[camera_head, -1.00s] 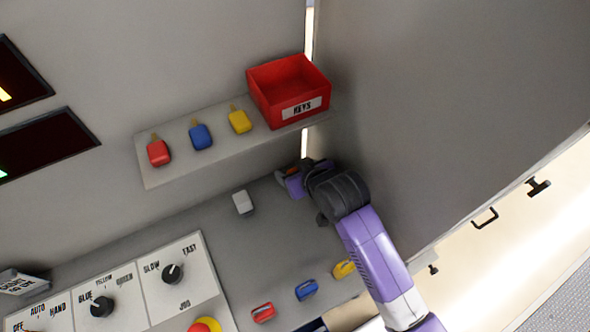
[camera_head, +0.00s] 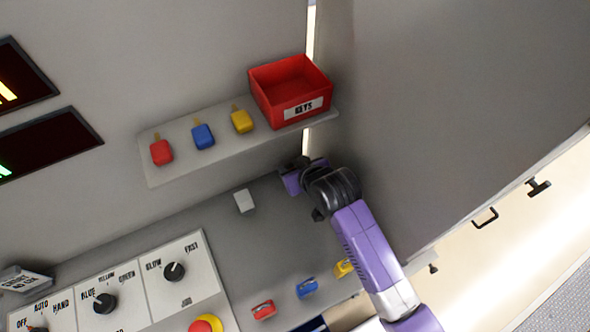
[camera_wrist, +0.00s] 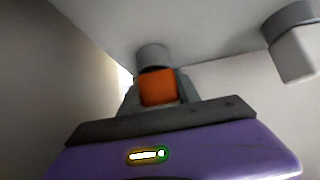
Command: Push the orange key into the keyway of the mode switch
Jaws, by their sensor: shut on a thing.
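The orange key (camera_wrist: 157,87) is between my gripper's fingers in the wrist view, directly in front of a round grey fitting (camera_wrist: 152,55) on a pale surface. I cannot tell whether this fitting is the mode switch, nor whether the key touches or enters it. My gripper (camera_wrist: 156,95) is shut on the key. In the head view my purple gripper (camera_head: 291,180) is below the red box's shelf, near the back wall. The key and any keyway are hidden there by my gripper and wrist.
A red KEYS box (camera_head: 292,107) and red, blue and yellow keys stand on the shelf (camera_head: 165,178). A white block (camera_head: 244,201) is left of my gripper. A knob panel (camera_head: 180,293) is at lower left. A tall grey panel (camera_head: 450,110) stands close on the right.

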